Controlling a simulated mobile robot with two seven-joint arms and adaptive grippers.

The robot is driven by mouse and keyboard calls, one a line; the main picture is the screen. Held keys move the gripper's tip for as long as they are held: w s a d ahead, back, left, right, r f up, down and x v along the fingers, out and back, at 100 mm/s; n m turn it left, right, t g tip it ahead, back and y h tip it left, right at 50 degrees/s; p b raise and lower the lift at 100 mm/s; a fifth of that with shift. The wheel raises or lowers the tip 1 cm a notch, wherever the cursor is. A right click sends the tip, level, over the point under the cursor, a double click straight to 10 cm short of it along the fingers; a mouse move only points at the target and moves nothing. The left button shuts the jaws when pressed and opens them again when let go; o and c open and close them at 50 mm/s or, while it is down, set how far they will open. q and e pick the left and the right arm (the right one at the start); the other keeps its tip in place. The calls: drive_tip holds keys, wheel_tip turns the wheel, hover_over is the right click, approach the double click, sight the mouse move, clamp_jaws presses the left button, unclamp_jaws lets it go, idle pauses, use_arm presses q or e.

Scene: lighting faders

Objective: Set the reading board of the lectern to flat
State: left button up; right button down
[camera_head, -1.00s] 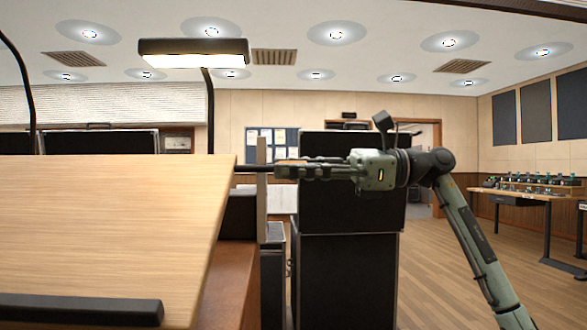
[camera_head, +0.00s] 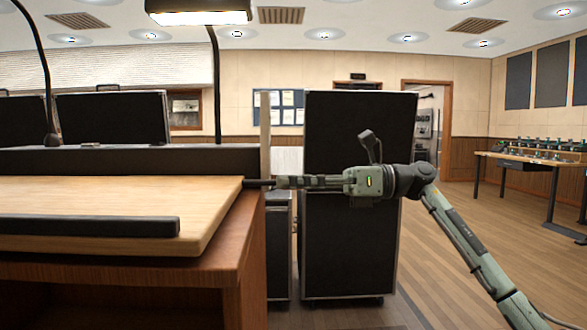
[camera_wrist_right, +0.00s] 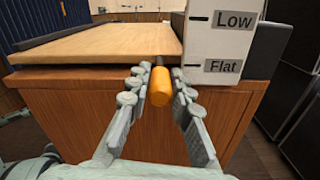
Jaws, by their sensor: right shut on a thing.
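The wooden reading board (camera_head: 110,195) of the lectern (camera_head: 215,255) fills the left of the head view and lies about level, with a dark ledge (camera_head: 90,226) along its near edge. It also shows in the right wrist view (camera_wrist_right: 100,45). A white plate there carries a "Low" label (camera_wrist_right: 234,20) above a "Flat" label (camera_wrist_right: 223,66). A dark rod with an orange knob (camera_wrist_right: 160,87) sticks out beside the plate, about level with the Flat mark. My right gripper (camera_wrist_right: 158,78) is shut on the knob, one finger on each side. My left gripper is out of view.
Tall black cases (camera_head: 350,235) stand behind my right gripper. A reading lamp (camera_head: 200,10) hangs over the lectern. A table with small devices (camera_head: 535,155) stands at the far right. The wooden floor (camera_head: 450,270) between is open.

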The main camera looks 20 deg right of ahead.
drive_tip(key=shift+f, duration=0.35)
drive_tip(key=c, duration=1.3)
unclamp_jaws()
drive_tip(key=shift+c, duration=0.2)
drive_tip(key=shift+r, duration=0.1)
drive_tip(key=shift+d, duration=0.3)
drive_tip(key=v, duration=1.1)
drive_tip(key=shift+s+d, duration=0.2)
